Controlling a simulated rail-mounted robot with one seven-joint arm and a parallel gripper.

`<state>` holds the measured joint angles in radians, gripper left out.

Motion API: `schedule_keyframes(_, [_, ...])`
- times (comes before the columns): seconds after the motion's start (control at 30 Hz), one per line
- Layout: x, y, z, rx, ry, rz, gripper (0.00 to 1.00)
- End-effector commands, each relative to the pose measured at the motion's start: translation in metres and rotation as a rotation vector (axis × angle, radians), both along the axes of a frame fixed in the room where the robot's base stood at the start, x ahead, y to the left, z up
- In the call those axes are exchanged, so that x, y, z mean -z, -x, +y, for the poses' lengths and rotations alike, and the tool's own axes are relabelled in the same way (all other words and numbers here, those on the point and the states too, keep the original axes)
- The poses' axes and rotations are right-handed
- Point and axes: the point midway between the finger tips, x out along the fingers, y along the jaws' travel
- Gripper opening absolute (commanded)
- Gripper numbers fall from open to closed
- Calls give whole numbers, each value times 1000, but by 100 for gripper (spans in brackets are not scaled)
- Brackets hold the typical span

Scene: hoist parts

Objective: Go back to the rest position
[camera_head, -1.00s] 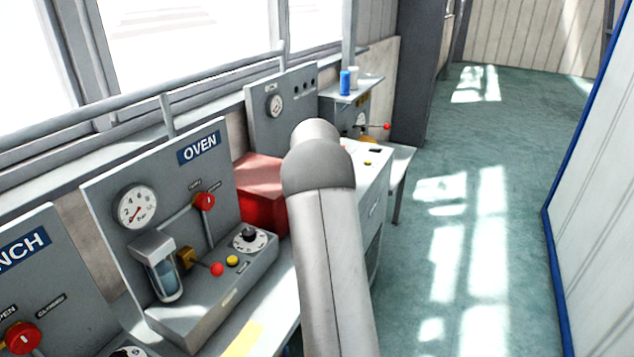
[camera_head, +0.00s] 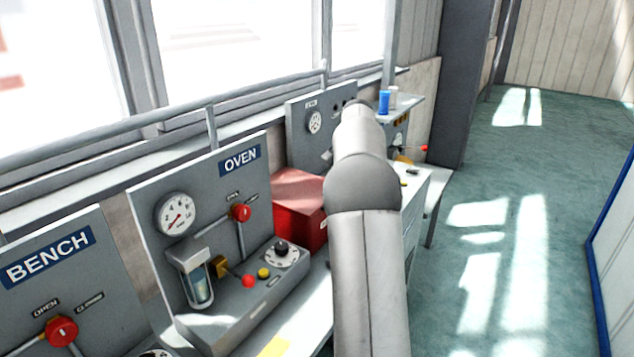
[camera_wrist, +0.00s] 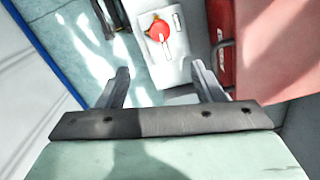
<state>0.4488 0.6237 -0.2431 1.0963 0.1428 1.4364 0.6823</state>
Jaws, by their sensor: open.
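My gripper (camera_wrist: 160,82) shows in the wrist view with its two fingers spread apart and nothing between them. Beyond the fingers, in that view, lie a pale panel with a round red knob (camera_wrist: 159,29) and a red box (camera_wrist: 270,60) at the right. In the head view my arm reaches away over the bench, and the gripper itself is hidden behind the arm. The red box (camera_head: 298,208) stands left of the arm, beside the OVEN panel (camera_head: 205,190).
The BENCH panel (camera_head: 60,265) is at the lower left. Blue and white cylinders stand on a small shelf (camera_head: 402,108) at the back. A rail (camera_head: 120,125) runs along the windows. The green floor (camera_head: 480,220) on the right is clear, up to a blue-edged wall (camera_head: 615,250).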

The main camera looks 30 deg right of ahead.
Motion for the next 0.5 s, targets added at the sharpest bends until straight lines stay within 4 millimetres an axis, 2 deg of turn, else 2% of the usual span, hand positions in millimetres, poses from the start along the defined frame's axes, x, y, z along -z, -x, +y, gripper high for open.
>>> schedule_keyframes(0.17, [0, 0, 0, -1, 0, 0, 61])
schedule_keyframes(0.27, [-3, 2, 12, -29, -5, -4, 61])
schedule_keyframes(0.37, [-9, 10, 47, -125, -15, -14, 61])
schedule_keyframes(0.47, [-14, 32, 107, -296, -30, -30, 61])
schedule_keyframes(0.5, [-14, 45, 134, -380, -34, -36, 61])
